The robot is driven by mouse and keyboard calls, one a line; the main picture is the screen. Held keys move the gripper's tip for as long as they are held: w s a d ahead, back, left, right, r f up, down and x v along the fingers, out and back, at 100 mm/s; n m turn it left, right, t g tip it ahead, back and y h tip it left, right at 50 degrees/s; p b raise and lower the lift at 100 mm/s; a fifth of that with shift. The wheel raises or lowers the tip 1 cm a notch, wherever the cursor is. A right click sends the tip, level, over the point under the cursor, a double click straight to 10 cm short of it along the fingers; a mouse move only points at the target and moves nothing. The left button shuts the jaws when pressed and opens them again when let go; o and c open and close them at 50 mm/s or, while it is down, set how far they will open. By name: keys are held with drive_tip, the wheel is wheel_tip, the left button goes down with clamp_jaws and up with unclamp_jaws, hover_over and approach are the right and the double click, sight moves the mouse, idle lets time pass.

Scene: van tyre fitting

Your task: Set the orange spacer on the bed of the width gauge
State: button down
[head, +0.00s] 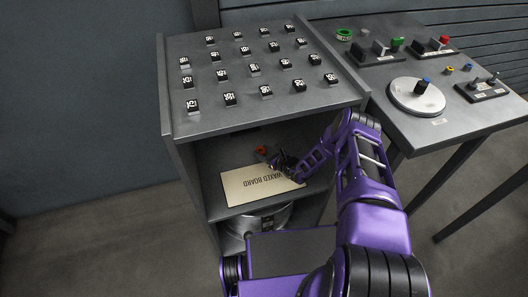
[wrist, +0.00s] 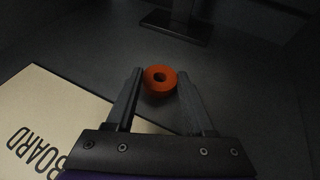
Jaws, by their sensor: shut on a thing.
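In the head view the spacer (head: 262,150) shows as a small orange spot inside the cabinet's open shelf, at the end of my gripper (head: 271,157). Whether it touches the shelf floor is hard to tell. Several small fixtures stand on the right table, one with a green part (head: 380,48), one with a red part (head: 432,49) and a dark one (head: 482,89); I cannot tell which is the width gauge.
A cream board marked WAXED BOARD (head: 245,190) lies on the shelf; it also shows in the wrist view (wrist: 60,115). A dark post with a flat base (wrist: 178,25) stands beyond the spacer. The cabinet top (head: 215,120) above carries several tagged blocks. A round turntable (head: 405,97) is on the right table.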

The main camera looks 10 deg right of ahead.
drive_tip(key=shift+f, duration=0.1)
drive_tip(key=shift+c, duration=1.4)
unclamp_jaws()
